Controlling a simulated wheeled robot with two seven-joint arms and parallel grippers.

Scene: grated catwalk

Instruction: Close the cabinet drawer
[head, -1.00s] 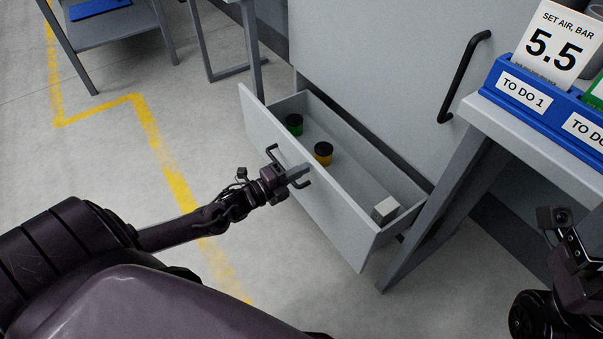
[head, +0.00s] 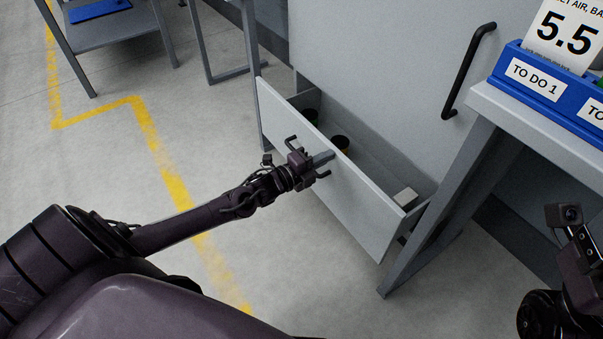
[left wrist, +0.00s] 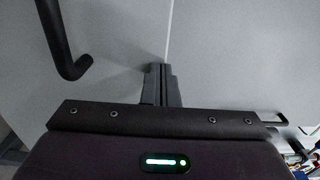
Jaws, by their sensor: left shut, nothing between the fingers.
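The grey cabinet drawer (head: 350,201) is partly open at the bottom of the cabinet (head: 390,75). My left gripper (head: 328,157) is shut and empty at the drawer front, by the dark drawer handle (head: 323,175). In the left wrist view its closed fingers (left wrist: 161,84) point at a grey panel; contact is hard to tell. My right gripper is not clearly shown; only part of my right arm is at the lower right.
A grey table (head: 545,115) stands close to the drawer's right side, its leg near the drawer's right end. It bears a blue card holder (head: 540,82). A vertical black handle (head: 467,70) is on the cabinet above. Floor left of the drawer is clear.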

